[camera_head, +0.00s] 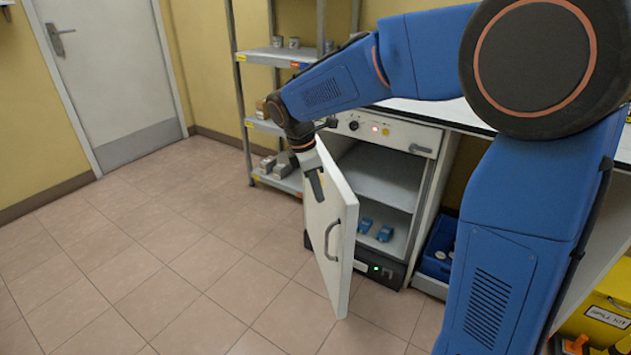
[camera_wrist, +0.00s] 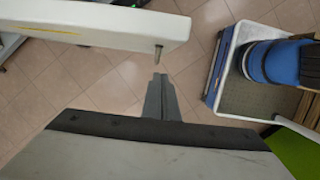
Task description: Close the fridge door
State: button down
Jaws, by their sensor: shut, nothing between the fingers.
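The fridge (camera_head: 427,190) under the counter stands open. Its white door (camera_head: 341,207) is swung well out from the body, with a dark handle (camera_head: 331,240) on its outer face. My gripper (camera_head: 317,188) is shut and empty, pointing down beside the upper part of the door on the handle side. In the wrist view, my gripper's fingers (camera_wrist: 160,80) lie close to the door's white top edge (camera_wrist: 95,20) and a small metal piece (camera_wrist: 158,52), likely the handle. A small gap shows there; contact is not clear.
Small blue items (camera_head: 384,233) sit inside the fridge. A shelf rack (camera_head: 240,110) stands behind the door. A blue crate (camera_head: 437,262) and a yellow bin (camera_head: 606,315) are at the right under the counter. The tiled floor (camera_head: 150,270) at left is clear.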

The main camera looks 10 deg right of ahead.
jog(key=d+f, duration=0.3)
jog(key=d, duration=0.2)
jog(key=shift+f, duration=0.35)
jog(key=shift+d, duration=0.25)
jog(key=w+d+n, duration=0.2)
jog(key=w+d, duration=0.3)
jog(key=d, duration=1)
jog(key=w+d+n+t, duration=0.1)
jog(key=w+d, duration=0.4)
jog(key=d, duration=1)
jog(key=shift+w+d+n, duration=0.15)
jog(key=shift+n, duration=0.55)
